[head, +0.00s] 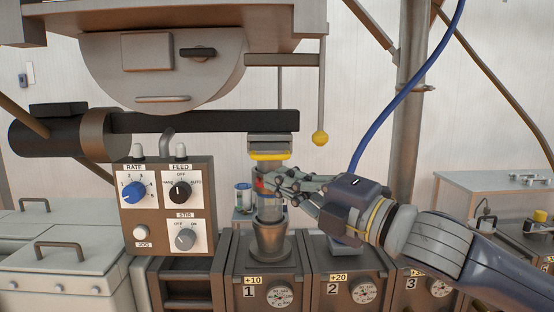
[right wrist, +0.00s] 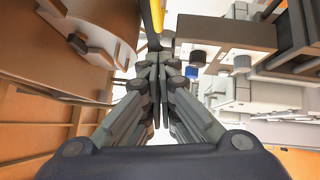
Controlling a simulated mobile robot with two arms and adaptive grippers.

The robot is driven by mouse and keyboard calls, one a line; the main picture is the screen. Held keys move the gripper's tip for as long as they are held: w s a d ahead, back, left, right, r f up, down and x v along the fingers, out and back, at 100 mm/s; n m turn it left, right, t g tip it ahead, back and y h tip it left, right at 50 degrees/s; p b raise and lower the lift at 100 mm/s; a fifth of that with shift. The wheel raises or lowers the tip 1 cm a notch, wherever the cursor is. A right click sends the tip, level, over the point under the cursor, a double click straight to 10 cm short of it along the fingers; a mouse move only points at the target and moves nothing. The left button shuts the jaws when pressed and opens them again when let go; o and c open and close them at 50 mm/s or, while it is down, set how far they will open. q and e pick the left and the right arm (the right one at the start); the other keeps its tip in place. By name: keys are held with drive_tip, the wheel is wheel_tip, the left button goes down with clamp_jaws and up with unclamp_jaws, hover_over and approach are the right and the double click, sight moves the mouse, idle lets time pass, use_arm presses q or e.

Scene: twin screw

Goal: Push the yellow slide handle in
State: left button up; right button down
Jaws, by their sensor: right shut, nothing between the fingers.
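The yellow slide handle (head: 269,156) is a short yellow bar at the front of a grey slide, under the end of a long black beam in the head view. In the right wrist view the closed fingertips (right wrist: 155,62) point toward a yellow part (right wrist: 157,14) at the top edge. I cannot tell whether they touch it. My left gripper is not in view.
A yellow ball on a rod (head: 320,138) hangs right of the handle. A control box (head: 168,210) with knobs stands at the left. A metal cup (head: 270,240) sits below the cylinder on numbered units with dials. A grey post (head: 410,110) rises behind my right arm.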

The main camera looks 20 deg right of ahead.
sight(255, 158)
drive_tip(key=shift+w+d+r+p, duration=0.1)
drive_tip(key=shift+w+r+p, duration=0.15)
drive_tip(key=shift+w+p, duration=0.7)
drive_tip(key=shift+w+d+r+p, duration=0.1)
drive_tip(key=shift+w+r+p, duration=0.1)
drive_tip(key=shift+w, duration=1.45)
drive_tip(key=shift+s+a+r, duration=0.1)
